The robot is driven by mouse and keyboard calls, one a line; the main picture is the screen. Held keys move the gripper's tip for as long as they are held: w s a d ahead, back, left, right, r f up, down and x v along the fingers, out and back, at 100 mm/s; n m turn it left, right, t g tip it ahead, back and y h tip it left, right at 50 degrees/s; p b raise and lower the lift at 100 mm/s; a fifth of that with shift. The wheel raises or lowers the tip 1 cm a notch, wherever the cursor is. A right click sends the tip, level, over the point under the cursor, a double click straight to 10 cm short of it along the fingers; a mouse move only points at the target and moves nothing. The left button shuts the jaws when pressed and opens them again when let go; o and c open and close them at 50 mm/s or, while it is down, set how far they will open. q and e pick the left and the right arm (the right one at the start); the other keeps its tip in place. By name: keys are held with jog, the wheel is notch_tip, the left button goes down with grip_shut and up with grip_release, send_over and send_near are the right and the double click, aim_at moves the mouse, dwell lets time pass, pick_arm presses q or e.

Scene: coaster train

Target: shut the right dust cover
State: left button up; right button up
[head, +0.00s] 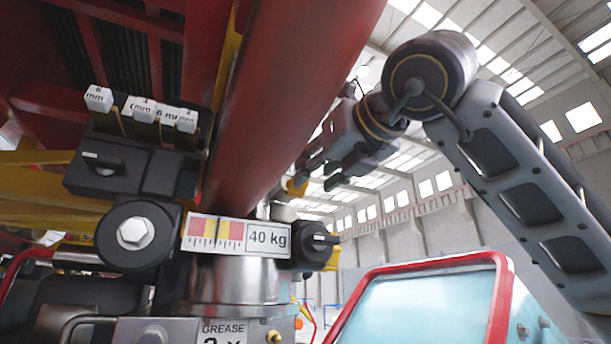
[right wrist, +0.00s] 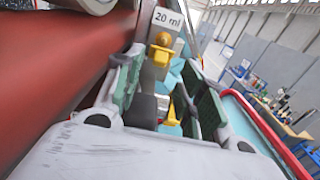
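My right gripper (head: 316,175) is raised beside the right side of the thick red column (head: 290,90). In the right wrist view its fingers (right wrist: 167,95) are apart. Between and beyond them show a yellow knob (right wrist: 161,55) and a small yellow piece (right wrist: 171,118). I cannot tell whether either touches a finger. In the head view, a bit of yellow (head: 297,187) shows by the fingertips. I cannot make out the right dust cover with certainty; the column and gripper may hide it. My left gripper is not in view.
A 40 kg label (head: 268,238) and a round black knob (head: 316,244) sit low on the column. A black block with white mm tags (head: 145,107) stands left. A red-framed pale panel (head: 425,300) is at lower right. A 20 ml label (right wrist: 168,19) stands above the yellow knob.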

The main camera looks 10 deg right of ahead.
aim_at(298, 188)
jog(key=shift+p+x, duration=0.75)
jog(key=shift+x, duration=1.85)
jog(key=c, duration=0.7)
